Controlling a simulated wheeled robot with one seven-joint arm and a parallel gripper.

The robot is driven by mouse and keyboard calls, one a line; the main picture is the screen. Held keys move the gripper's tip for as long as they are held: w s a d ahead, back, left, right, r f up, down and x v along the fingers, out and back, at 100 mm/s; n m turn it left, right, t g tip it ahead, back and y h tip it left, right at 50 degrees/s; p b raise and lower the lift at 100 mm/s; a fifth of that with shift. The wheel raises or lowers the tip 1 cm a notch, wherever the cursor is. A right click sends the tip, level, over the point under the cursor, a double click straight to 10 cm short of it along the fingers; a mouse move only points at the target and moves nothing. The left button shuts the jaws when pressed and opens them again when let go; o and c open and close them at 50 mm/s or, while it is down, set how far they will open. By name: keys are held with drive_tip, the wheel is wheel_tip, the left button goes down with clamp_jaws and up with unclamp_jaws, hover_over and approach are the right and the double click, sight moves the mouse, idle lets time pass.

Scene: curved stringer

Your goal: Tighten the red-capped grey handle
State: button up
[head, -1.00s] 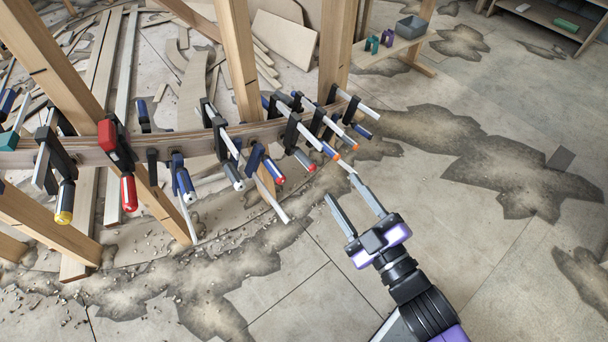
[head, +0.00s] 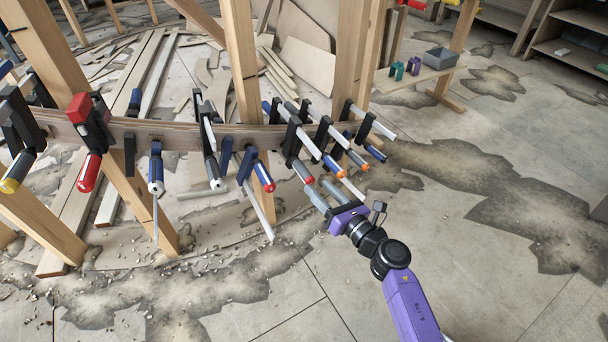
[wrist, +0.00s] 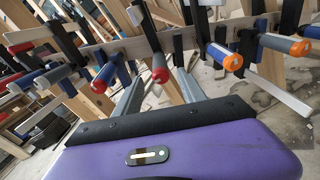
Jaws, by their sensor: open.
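The red-capped grey handle (head: 302,171) belongs to a clamp on the curved wooden stringer, near the middle of the clamp row. In the wrist view its red cap (wrist: 159,74) faces the camera, between the finger lines. My gripper (head: 317,186) is open, with its two grey fingers pointing up and left at this handle. The fingertips are close to the red cap in the head view; whether they touch it I cannot tell. In the wrist view the open fingers (wrist: 158,82) lie to either side of the cap, with nothing visibly gripped.
A blue handle with a red cap (head: 265,178) is just left, and orange-capped handles (head: 334,167) are just right. The curved stringer (head: 180,136) carries several more clamps. Wooden posts (head: 243,70) stand behind. Floor at the lower right is clear.

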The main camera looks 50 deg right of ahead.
sight(305, 173)
drive_tip(key=shift+w+d+b, duration=0.25)
drive_tip(key=shift+w, duration=1.05)
drive_tip(key=shift+w+d+b, duration=0.25)
drive_tip(key=shift+w, duration=1)
drive_tip(key=shift+w+d+b, duration=0.25)
drive_tip(key=shift+w, duration=1.05)
drive_tip(key=shift+c, duration=0.5)
clamp_jaws()
